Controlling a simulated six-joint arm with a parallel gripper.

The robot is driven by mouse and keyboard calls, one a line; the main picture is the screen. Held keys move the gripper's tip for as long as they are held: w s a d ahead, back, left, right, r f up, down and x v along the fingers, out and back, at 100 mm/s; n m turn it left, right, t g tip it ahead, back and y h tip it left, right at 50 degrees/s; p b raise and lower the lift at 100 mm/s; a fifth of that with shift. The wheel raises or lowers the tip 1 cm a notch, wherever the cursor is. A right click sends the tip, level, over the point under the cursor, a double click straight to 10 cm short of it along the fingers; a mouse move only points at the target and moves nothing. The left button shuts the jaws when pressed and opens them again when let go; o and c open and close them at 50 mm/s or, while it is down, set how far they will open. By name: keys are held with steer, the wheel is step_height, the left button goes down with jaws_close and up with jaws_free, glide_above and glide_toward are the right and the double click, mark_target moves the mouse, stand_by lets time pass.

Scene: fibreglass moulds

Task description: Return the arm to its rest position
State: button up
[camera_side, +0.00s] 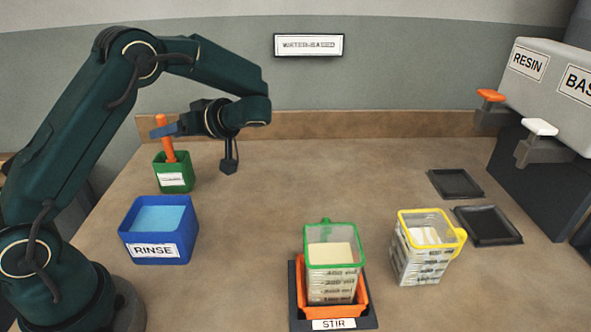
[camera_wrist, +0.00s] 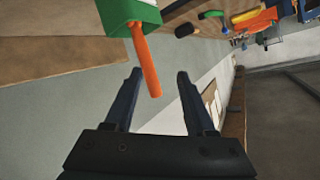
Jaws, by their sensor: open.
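My gripper (camera_side: 165,130) is at the back left, pointing left, its blue-grey fingers level with the upper part of an orange stick (camera_side: 165,138). The stick stands in a small green holder (camera_side: 173,180) on the table. In the wrist view my gripper (camera_wrist: 159,75) has its two dark fingers spread apart. The orange stick (camera_wrist: 146,62) shows between the fingers with a gap on each side, and the green holder (camera_wrist: 122,14) is at the top. The stick's lower end is hidden in the holder. My arm reaches over from the left.
A blue RINSE tub (camera_side: 133,245) stands in front of the holder. A green-rimmed container (camera_side: 331,290) sits in the STIR station (camera_side: 300,315). A yellow-rimmed container (camera_side: 418,265) stands right of it. Black trays (camera_side: 487,240) and RESIN dispensers (camera_side: 540,75) are at right. The middle back is clear.

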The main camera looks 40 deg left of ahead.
steer(key=s+d+r+m+t+h, duration=0.1)
steer(key=s+d+m+t+h, duration=0.4)
steer(key=d+m, duration=0.3)
steer(key=s+d+r+m+t+h, duration=0.1)
steer(key=s+d+m+t+h, duration=0.3)
steer(key=d, duration=0.9)
steer(key=shift+s+d+r+m+t+h, duration=0.3)
steer(key=shift+s+m+h, duration=0.7)
steer(key=shift+m+h, duration=1.2)
steer(key=shift+d+f, duration=0.1)
